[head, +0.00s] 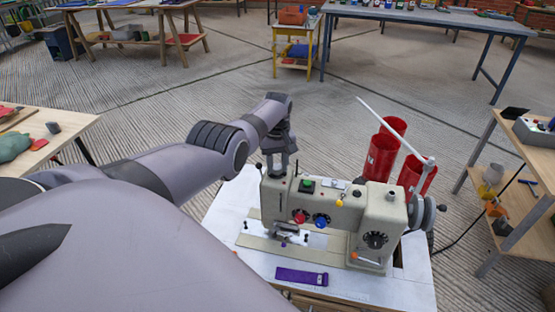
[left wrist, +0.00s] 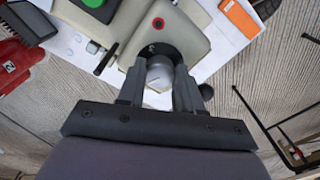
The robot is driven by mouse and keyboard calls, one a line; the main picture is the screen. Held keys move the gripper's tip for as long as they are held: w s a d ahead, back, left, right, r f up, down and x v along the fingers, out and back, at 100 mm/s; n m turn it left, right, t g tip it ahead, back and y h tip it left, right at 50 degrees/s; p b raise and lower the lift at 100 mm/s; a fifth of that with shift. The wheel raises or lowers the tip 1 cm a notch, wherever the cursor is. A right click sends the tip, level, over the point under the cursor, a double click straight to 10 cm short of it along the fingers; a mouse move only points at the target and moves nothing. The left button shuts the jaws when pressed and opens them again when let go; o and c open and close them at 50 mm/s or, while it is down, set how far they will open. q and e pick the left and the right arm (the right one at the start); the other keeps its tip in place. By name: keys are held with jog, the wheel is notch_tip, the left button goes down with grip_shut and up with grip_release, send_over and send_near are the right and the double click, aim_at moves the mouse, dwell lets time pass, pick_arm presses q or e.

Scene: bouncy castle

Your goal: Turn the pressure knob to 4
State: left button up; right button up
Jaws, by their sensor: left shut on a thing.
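A beige sewing machine (head: 335,205) stands on a white-topped table (head: 225,225). My left gripper (head: 277,172) points down at the left end of the machine's top. In the left wrist view, my left gripper (left wrist: 160,90) has its fingers on either side of a pale round knob (left wrist: 159,74) and is shut on it. A black dial ring (left wrist: 153,49) shows beyond the knob, with a small light mark that looks like a 3. The rest of the ring is hidden by the fingers and knob. My right gripper is not in view.
Red cylinders (head: 382,155) stand behind the machine, with a white rod (head: 390,127) rising above them. A green button (head: 307,184) is on the machine top near my gripper. A purple strip (head: 301,277) lies in front. Side tables (head: 40,145) stand left and right.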

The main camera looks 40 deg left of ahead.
pick_arm(q)
jog(key=m, duration=0.4)
jog(key=shift+s+m, duration=0.1)
jog(key=shift+m, duration=1.9)
jog(key=o, duration=1)
jog(key=shift+o, duration=0.2)
